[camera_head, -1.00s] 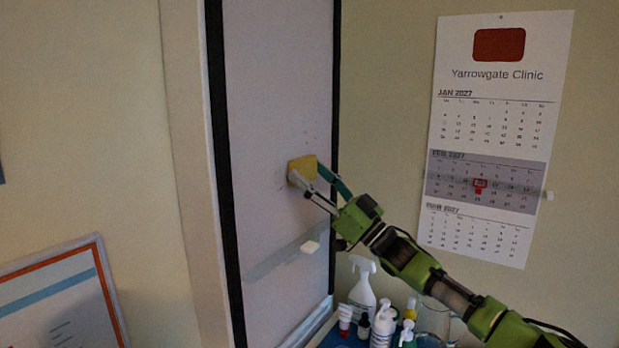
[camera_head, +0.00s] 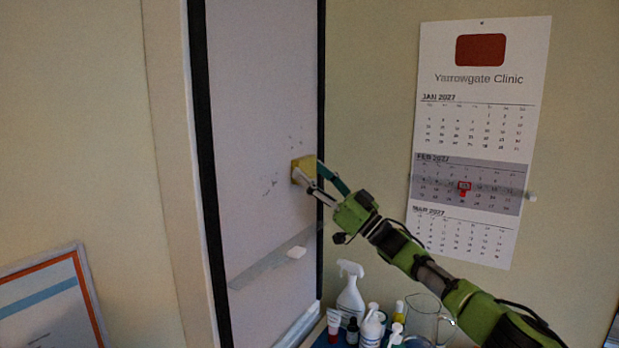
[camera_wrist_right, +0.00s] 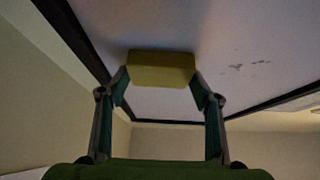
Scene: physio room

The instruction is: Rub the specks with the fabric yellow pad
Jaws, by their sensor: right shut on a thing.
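The yellow pad (camera_head: 304,168) is held between the fingers of my right gripper (camera_head: 311,178), against or very close to the pale panel (camera_head: 255,110), near its right dark edge. It also shows in the right wrist view (camera_wrist_right: 161,69), between the two fingertips. Small dark specks (camera_head: 270,186) lie on the panel left of the pad, with a few more above it. Specks also show in the right wrist view (camera_wrist_right: 236,66), right of the pad. Any specks under the pad are hidden. My left gripper is out of view.
A spray bottle (camera_head: 350,291), small bottles and a clear jug (camera_head: 424,318) stand below my right arm. A wall calendar (camera_head: 478,140) hangs to the right.

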